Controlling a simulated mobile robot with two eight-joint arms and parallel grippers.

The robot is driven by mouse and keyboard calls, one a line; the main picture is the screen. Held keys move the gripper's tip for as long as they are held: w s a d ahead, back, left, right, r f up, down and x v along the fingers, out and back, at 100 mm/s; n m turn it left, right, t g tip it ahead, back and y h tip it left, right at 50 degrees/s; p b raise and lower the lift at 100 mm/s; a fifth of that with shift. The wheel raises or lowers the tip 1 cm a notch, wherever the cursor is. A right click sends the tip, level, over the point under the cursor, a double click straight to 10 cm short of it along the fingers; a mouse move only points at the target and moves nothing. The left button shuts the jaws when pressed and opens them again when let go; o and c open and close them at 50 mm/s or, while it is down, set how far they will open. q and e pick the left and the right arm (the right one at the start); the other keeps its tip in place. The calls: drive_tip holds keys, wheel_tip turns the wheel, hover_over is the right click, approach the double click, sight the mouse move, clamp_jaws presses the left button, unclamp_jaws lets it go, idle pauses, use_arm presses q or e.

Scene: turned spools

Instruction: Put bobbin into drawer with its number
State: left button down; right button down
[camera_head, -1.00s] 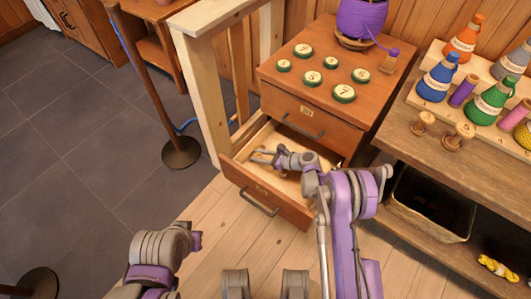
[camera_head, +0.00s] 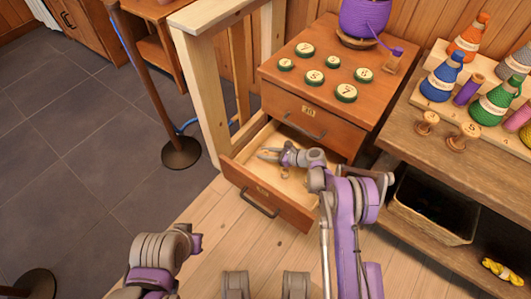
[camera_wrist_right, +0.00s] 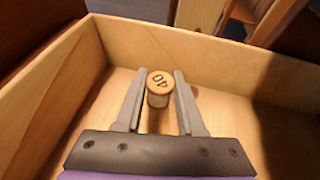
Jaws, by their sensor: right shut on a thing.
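The bobbin (camera_wrist_right: 160,88) is a small pale wooden spool with a dark number, seemingly 40, on its end face. In the right wrist view it stands between the fingers of my right gripper (camera_wrist_right: 159,76), which is shut on it. In the head view my right gripper (camera_head: 268,155) is inside the open lower drawer (camera_head: 265,193). The wrist view shows the drawer's wooden walls (camera_wrist_right: 215,52) around the gripper and bobbin. The drawer's front label is too small to read. My left arm shows at the bottom, but its gripper is out of view.
The closed upper drawer (camera_head: 309,115) has a label that seems to read 30. Several round numbered pieces lie on the cabinet top (camera_head: 322,47). A shelf (camera_head: 450,150) with colourful cones and spools stands at the right, with a basket (camera_head: 433,213) below. A wooden post stands left of the drawers.

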drive_tip(key=shift+f+b, duration=0.35)
drive_tip(key=shift+f, duration=0.05)
drive_tip(key=c, duration=0.5)
unclamp_jaws()
wheel_tip(320, 180, up, 2)
drive_tip(key=shift+p, duration=0.95)
drive_tip(key=v, duration=1.1)
drive_tip(key=shift+s+d+p, duration=0.15)
drive_tip(key=shift+d+p, duration=0.2)
